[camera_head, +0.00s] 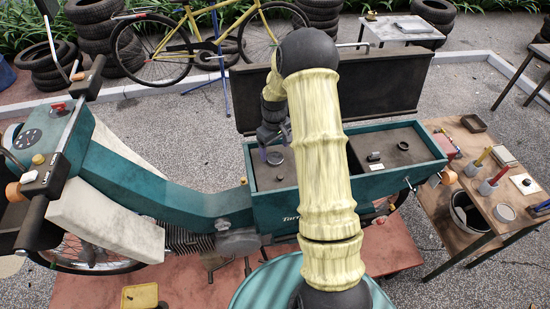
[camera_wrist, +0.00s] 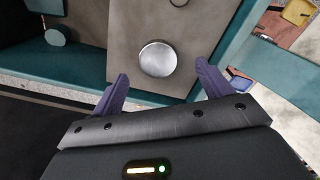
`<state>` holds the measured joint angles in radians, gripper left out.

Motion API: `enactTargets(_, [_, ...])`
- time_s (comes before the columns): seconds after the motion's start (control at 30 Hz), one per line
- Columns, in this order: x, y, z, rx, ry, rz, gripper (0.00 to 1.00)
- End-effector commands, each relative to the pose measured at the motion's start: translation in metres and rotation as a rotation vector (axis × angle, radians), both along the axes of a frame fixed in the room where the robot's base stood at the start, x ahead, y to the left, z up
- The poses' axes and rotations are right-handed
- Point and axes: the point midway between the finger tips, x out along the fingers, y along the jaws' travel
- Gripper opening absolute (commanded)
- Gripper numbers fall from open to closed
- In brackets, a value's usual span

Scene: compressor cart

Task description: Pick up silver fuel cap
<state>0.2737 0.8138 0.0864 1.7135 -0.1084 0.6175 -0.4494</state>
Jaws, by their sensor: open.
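The silver fuel cap (camera_wrist: 158,58) is a round, shiny disc on a flat brown-grey surface in the wrist view. A round piece (camera_head: 275,158) in the left part of the teal tray in the head view looks like the same cap. My gripper (camera_wrist: 162,85) is open, its two purple fingers spread wide. The cap lies just beyond the fingertips, between their lines, with nothing held. In the head view my gripper (camera_head: 264,154) is low over the tray's left part, and my arm hides the tray's middle.
The teal tray (camera_head: 425,175) has raised walls and a dark open lid (camera_head: 400,84) behind it. Small dark parts (camera_head: 375,157) lie in its right part. A wooden table (camera_head: 450,235) with tools and cups stands at right. A teal motorbike-like body (camera_head: 130,180) extends left.

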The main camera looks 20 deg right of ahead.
Motion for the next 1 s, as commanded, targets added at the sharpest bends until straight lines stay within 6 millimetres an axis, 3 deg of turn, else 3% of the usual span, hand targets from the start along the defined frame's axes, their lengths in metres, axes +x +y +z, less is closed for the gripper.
enactTargets(0.4, [0.002,-0.003,-0.041,0.0,0.002,0.0,0.78])
enactTargets(0.93, [0.002,-0.003,-0.043,0.0,0.001,0.0,0.78])
enactTargets(1.0, [0.002,-0.003,-0.043,0.0,0.001,0.0,0.68])
